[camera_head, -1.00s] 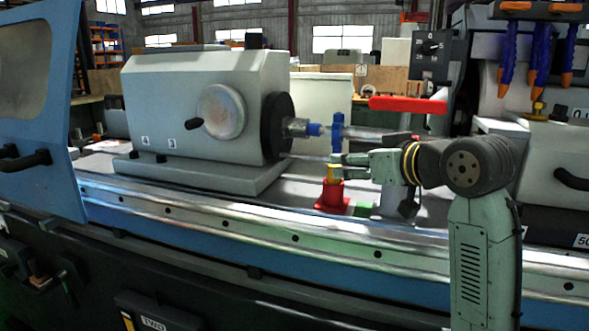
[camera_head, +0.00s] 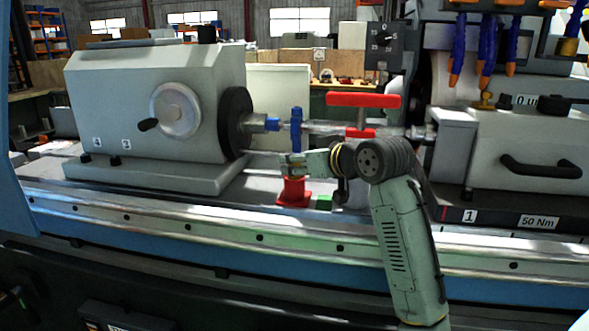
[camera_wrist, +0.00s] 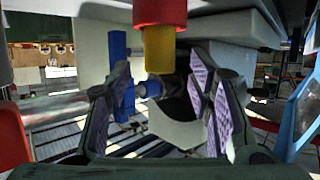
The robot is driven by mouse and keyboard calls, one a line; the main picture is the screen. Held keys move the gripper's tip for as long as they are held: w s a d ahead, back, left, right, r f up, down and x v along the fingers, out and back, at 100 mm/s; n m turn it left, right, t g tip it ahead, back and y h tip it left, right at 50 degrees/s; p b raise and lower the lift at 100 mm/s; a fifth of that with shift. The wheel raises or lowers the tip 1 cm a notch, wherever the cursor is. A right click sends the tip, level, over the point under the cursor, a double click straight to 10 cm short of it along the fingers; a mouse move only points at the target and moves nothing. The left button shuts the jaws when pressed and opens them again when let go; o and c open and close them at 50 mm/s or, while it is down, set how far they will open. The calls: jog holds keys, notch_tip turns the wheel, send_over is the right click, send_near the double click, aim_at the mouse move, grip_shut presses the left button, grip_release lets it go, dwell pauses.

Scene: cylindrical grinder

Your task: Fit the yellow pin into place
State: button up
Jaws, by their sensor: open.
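The yellow pin (camera_wrist: 160,50) shows in the wrist view, joined end-on to a red piece (camera_wrist: 160,12) at the top of the picture. My gripper (camera_wrist: 163,84) is open there, its two purple-padded fingers on either side of the pin's end with gaps to both. In the head view my gripper (camera_head: 291,160) is at the top of a red holder (camera_head: 294,192) on the machine bed; the pin is mostly hidden there. Where the pin fits cannot be told.
A blue clamp (camera_head: 296,130) on the metal shaft stands close behind my gripper. A red handle (camera_head: 363,100) is above right. A small green block (camera_head: 324,203) sits beside the holder. The grey headstock (camera_head: 150,105) is left, another grey housing (camera_head: 530,150) right.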

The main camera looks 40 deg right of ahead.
jog(key=shift+w+f, duration=0.15)
jog(key=shift+w, duration=0.05)
jog(key=shift+c, duration=0.5)
grip_shut()
